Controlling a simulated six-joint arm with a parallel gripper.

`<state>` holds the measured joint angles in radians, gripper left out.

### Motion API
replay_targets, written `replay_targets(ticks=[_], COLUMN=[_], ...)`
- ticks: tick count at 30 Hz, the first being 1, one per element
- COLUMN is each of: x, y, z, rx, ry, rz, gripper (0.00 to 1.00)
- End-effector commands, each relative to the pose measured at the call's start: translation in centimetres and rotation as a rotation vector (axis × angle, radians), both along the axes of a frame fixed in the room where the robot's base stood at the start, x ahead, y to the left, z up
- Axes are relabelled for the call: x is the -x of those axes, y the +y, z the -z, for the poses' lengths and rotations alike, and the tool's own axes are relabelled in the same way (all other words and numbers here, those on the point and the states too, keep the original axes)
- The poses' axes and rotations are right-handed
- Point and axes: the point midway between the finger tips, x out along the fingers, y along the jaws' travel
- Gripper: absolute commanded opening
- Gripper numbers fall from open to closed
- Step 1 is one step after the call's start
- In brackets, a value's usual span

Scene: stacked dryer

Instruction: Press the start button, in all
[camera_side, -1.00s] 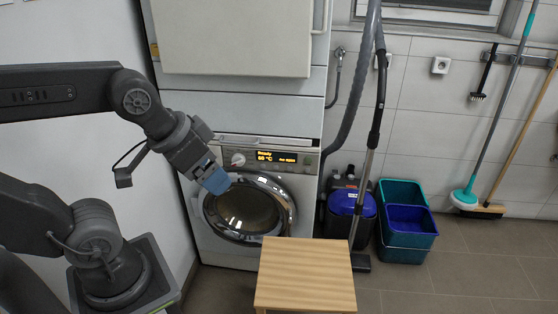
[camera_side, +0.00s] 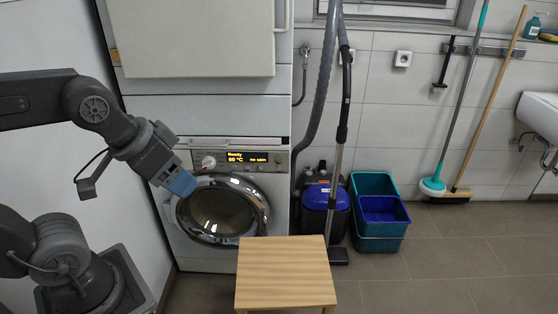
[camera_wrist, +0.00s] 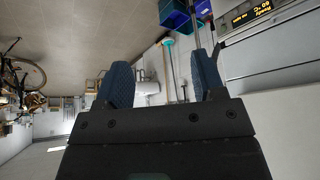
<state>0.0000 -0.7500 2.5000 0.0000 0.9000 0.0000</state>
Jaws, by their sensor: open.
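A white front-loading machine stands against the back wall, with a dark display (camera_side: 247,158) lit in orange text that starts with "Ready". A round knob (camera_side: 209,162) sits left of the display. The display also shows tilted in the wrist view (camera_wrist: 257,12), at the upper right. I cannot make out the start button in either view. My gripper (camera_side: 182,183) has blue fingers and appears in front of the machine, left of the knob and below the panel. In the wrist view my gripper (camera_wrist: 163,78) is open, with nothing between its fingers.
A wooden stool (camera_side: 285,272) stands in front of the machine. A vacuum cleaner (camera_side: 325,205) and teal and blue buckets (camera_side: 380,210) stand to its right. The tiled floor farther right is clear.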

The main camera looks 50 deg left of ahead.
Motion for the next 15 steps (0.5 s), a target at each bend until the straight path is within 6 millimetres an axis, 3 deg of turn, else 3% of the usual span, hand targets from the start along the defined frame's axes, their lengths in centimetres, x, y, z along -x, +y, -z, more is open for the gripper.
replay_targets(ticks=[2,15], x=[0.0,0.0], y=[0.0,0.0], z=[0.0,0.0], rx=[0.0,0.0], ry=[0.0,0.0], rz=[0.0,0.0], gripper=[0.55,0.13])
